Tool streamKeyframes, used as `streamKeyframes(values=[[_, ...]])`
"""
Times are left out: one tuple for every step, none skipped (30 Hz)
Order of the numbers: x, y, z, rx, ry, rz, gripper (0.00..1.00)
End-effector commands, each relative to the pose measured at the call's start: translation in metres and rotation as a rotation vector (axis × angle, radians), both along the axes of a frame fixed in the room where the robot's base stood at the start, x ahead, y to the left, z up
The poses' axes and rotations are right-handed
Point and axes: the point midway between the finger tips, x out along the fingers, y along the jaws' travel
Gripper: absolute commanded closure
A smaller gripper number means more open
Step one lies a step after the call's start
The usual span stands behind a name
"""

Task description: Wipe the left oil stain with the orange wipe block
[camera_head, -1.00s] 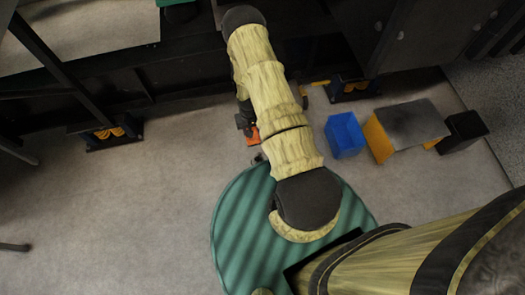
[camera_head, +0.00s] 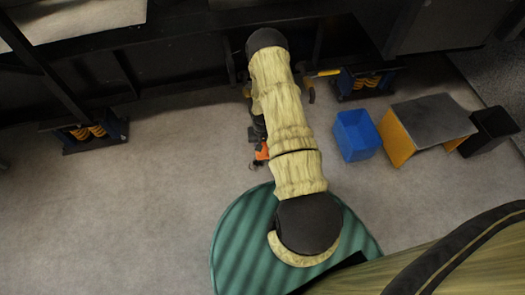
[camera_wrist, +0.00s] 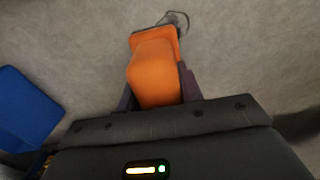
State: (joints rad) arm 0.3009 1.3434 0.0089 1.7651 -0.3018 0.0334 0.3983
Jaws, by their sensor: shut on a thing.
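The orange wipe block (camera_wrist: 155,72) is between the fingers of my gripper (camera_wrist: 158,90) in the wrist view. My gripper is shut on it and holds it pointing away from the wrist. In the head view, a small orange part of the block (camera_head: 262,153) shows beside my arm; the arm hides most of the gripper (camera_head: 257,142). A thin dark looped shape (camera_wrist: 180,18) lies on the floor just beyond the block; I cannot tell what it is. I cannot make out an oil stain in either view.
A blue bin (camera_head: 357,135), an orange-sided stand with a grey top (camera_head: 430,118) and a black bin (camera_head: 490,130) stand to the right. Spring mounts (camera_head: 88,133) sit under the dark machine frame at the back. The grey floor (camera_head: 170,200) at left is clear.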

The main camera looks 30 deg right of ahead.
Motion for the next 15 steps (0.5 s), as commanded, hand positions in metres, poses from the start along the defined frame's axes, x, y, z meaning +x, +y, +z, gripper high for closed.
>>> streamKeyframes(values=[[0.0005,-0.0011,-0.0061,0.0,-0.001,-0.003,0.89],[0.0005,-0.0014,-0.0064,0.001,-0.001,-0.004,0.89],[0.0004,-0.0016,-0.0062,0.001,0.0,-0.005,0.89],[0.0004,-0.0017,-0.0057,0.001,0.0,-0.005,0.89],[0.0004,-0.0017,-0.0052,0.001,0.0,-0.005,0.89],[0.0004,-0.0017,-0.0046,0.001,0.0,-0.005,0.89],[0.0003,-0.0016,-0.0044,0.001,0.0,-0.005,0.89],[0.0003,-0.0016,-0.0043,0.001,0.0,-0.005,0.89],[0.0003,-0.0016,-0.0043,0.001,0.0,-0.005,0.89],[0.0003,-0.0016,-0.0043,0.001,0.0,-0.005,0.89],[0.0002,-0.0016,-0.0044,0.001,0.0,-0.005,0.89],[0.0002,-0.0016,-0.0048,0.0,0.0,-0.005,0.89],[0.0002,-0.0016,-0.0055,0.0,0.0,-0.005,0.89],[0.0001,-0.0016,-0.0064,0.0,0.0,-0.005,0.89],[0.0001,-0.0017,-0.0082,0.0,0.0,-0.005,0.89]])
